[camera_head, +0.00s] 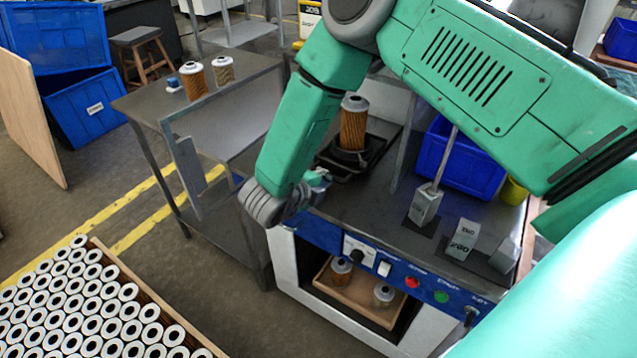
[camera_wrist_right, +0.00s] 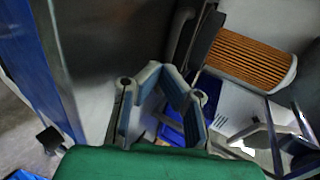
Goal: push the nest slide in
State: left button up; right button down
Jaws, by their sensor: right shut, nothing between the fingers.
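The nest slide (camera_head: 381,152) is a dark flat tray on the bench top, in the middle of the head view. A black ring-shaped nest (camera_head: 347,160) sits on it, with an orange pleated filter cartridge (camera_head: 353,128) standing upright in it. My right gripper (camera_head: 319,179) is at the near left of the nest, mostly hidden behind my wrist; I cannot tell whether it touches the slide. In the right wrist view its fingers (camera_wrist_right: 174,82) are shut and empty, and the cartridge (camera_wrist_right: 252,56) lies beyond them, to the right. My left gripper is out of view.
The bench front has a blue panel (camera_head: 352,245) with buttons, above an opening with a tray of cartridges (camera_head: 358,300). A blue bin (camera_head: 462,160) and small grey blocks (camera_head: 463,239) stand to the right. A side table (camera_head: 230,88) holds two cartridges; a crate of white-ended cylinders (camera_head: 126,265) is at front left.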

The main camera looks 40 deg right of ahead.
aim_at(344, 159)
jog(key=w+d, duration=0.1)
jog(key=d, duration=0.1)
jog(key=w+d, duration=0.1)
jog(key=d, duration=0.2)
jog(key=w+d, duration=0.1)
jog(key=d, duration=0.2)
jog(key=shift+w+d, duration=0.25)
jog(key=shift+a, duration=0.15)
